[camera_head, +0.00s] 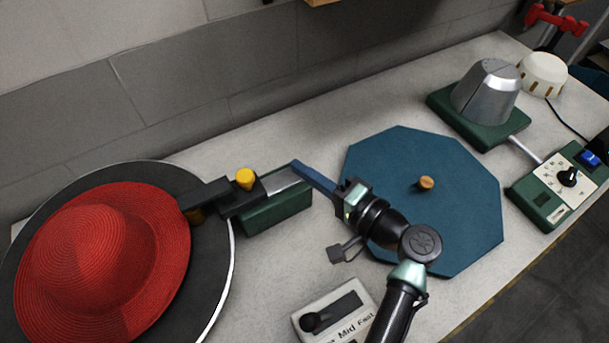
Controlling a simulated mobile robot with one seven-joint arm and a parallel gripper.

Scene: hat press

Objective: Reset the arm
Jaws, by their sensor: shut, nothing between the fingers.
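My arm comes in from the bottom of the view and reaches up and left over the table. My gripper (347,199) is at its end, shut and empty. It is right at the lower end of a blue bar (314,179); I cannot tell whether they touch. The bar runs up and left to a silver plate on a green device (278,209) with a yellow knob (245,179). The fingertips are small and hard to make out. Part of the arm is above a blue octagonal board (455,215) with a wooden knob (426,183).
A red hat (95,255) is on a dark round plate (222,270) at left. A white switch box (337,312) is close to my arm. A silver hat form (487,92) and a green dial box (558,188) are at right. Bare table (290,262) shows between them.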

